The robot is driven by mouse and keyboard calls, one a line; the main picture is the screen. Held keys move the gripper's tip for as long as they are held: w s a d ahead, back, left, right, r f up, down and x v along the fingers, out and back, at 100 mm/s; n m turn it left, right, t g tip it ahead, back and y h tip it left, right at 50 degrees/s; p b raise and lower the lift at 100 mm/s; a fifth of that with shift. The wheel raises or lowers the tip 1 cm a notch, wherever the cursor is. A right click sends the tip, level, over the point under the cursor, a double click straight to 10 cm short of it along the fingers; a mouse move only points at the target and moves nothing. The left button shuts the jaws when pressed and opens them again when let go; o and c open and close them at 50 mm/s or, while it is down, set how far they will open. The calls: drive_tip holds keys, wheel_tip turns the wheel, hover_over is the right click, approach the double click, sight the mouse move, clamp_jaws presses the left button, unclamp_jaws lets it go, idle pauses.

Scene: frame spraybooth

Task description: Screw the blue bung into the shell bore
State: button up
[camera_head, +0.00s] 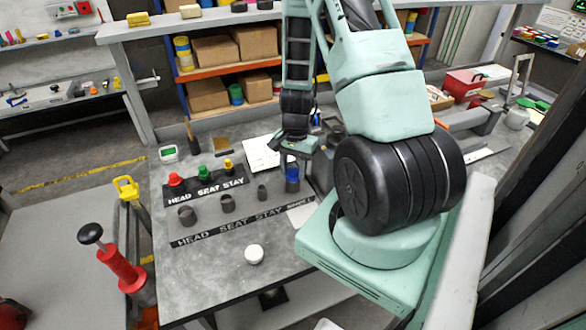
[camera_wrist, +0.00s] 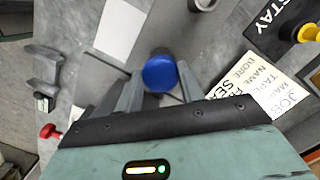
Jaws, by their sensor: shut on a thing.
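The blue bung (camera_head: 292,173) is upright under my gripper (camera_head: 291,158), at the right end of the row of grey bores. In the wrist view the round blue top of the bung (camera_wrist: 160,73) sits between the two fingertips (camera_wrist: 160,84). My gripper is shut on it. The bung is at the place of the shell bore, beside the end of the black strip lettered HEAD SEAT STAY SHELL (camera_head: 240,226). The shell bore itself is hidden by the bung and fingers. I cannot tell whether the bung is in its mouth or just above it.
Grey bores for head (camera_head: 187,216), seat (camera_head: 227,203) and stay (camera_head: 262,192) stand to the left, open. Red (camera_head: 175,180), green (camera_head: 204,172) and yellow (camera_head: 228,165) bungs stand behind them. A white round thing (camera_head: 253,254) lies near the front of the bench.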

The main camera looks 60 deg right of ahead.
drive_tip(key=m, duration=0.4)
drive_tip(key=shift+m+t+b, duration=0.3)
drive_tip(key=shift+b, duration=0.1)
